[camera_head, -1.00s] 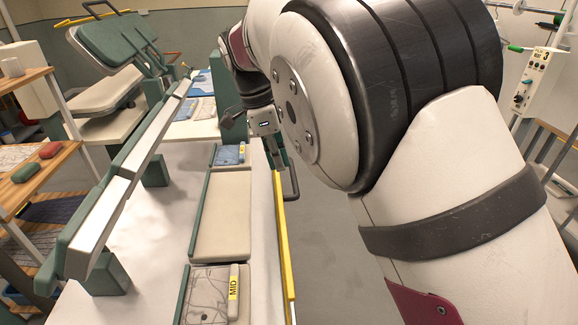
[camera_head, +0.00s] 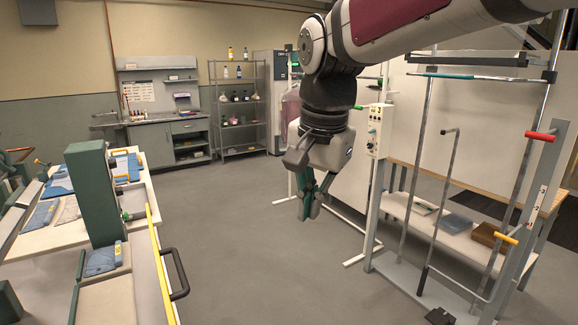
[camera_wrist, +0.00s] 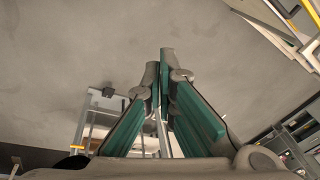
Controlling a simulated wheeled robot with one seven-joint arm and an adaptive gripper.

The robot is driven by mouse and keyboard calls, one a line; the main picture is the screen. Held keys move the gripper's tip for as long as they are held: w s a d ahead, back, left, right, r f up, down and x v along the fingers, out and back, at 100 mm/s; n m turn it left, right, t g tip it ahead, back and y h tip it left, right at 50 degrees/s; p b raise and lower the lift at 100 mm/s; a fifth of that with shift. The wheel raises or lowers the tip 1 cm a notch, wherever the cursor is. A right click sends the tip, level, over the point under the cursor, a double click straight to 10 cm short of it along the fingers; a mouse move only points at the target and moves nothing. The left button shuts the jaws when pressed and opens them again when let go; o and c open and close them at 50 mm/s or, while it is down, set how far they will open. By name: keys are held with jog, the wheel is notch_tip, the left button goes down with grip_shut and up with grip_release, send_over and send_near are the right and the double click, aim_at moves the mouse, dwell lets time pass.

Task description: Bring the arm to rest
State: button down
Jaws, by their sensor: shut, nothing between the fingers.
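My arm comes in from the upper right in the head view and bends down at the wrist. My gripper (camera_head: 310,205) hangs over the open floor with its green-padded fingers pointing down.
A table with a yellow edge bar (camera_head: 160,262) and folded blue cloths (camera_head: 103,260) is at the left. Shelves (camera_head: 238,110) stand at the back. The grey floor (camera_head: 235,230) between is clear.

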jog(key=s+d+f+n+t, duration=0.1)
jog(key=s+d+f+n, duration=0.1)
jog(key=s+d, duration=0.5)
jog(key=s+d+f+n+t, duration=0.2)
jog(key=s+d+f+n, duration=0.1)
jog(key=s+d, duration=0.5)
jog(key=shift+s+n+h, duration=0.4)
jog(key=shift+s+n, duration=0.2)
jog(key=shift+s, duration=0.65)
